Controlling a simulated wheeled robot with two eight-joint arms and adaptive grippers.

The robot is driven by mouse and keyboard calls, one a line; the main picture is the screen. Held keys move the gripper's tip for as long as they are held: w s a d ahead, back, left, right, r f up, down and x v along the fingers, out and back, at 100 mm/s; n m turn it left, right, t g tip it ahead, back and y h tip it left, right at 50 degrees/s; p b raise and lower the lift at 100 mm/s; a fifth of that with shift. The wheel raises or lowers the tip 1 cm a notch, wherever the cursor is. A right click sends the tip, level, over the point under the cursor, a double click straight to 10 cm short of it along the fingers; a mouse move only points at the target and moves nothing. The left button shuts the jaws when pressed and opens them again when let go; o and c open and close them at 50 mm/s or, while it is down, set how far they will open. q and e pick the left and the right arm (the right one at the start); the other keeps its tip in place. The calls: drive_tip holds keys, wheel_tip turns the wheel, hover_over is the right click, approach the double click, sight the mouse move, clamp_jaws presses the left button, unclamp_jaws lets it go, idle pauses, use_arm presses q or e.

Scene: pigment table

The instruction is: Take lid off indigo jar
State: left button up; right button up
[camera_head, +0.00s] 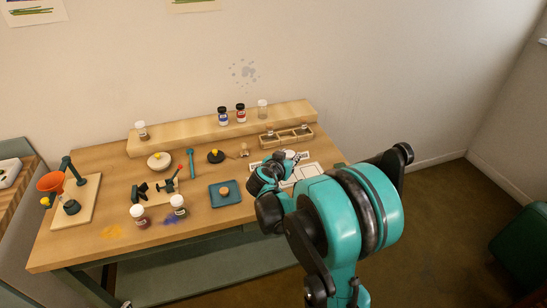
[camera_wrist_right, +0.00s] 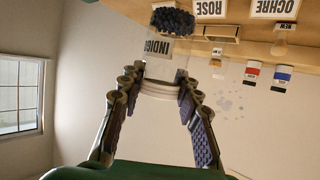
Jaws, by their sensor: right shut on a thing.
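In the right wrist view, which is upside down, my right gripper (camera_wrist_right: 160,92) has its fingers on both sides of a pale ringed lid (camera_wrist_right: 160,92). Clear glass and a white INDIGO label (camera_wrist_right: 157,48) show just beyond the lid; I take these as the indigo jar (camera_wrist_right: 158,70). I cannot tell whether the lid is still seated on the glass. My left gripper is not in view.
A wooden divided box (camera_head: 286,136) and shelf (camera_head: 190,130) stand behind. A blue tray (camera_head: 216,202) is left of the gripper.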

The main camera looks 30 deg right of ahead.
drive_tip(key=s+d+r+p, duration=0.1)
drive_tip(key=s+d+r, duration=0.1)
drive_tip(key=s+d, duration=0.1)
drive_tip(key=shift+d+r, duration=0.1)
drive_tip(key=shift+r, duration=0.25)
drive_tip(key=o, duration=0.6)
clamp_jaws()
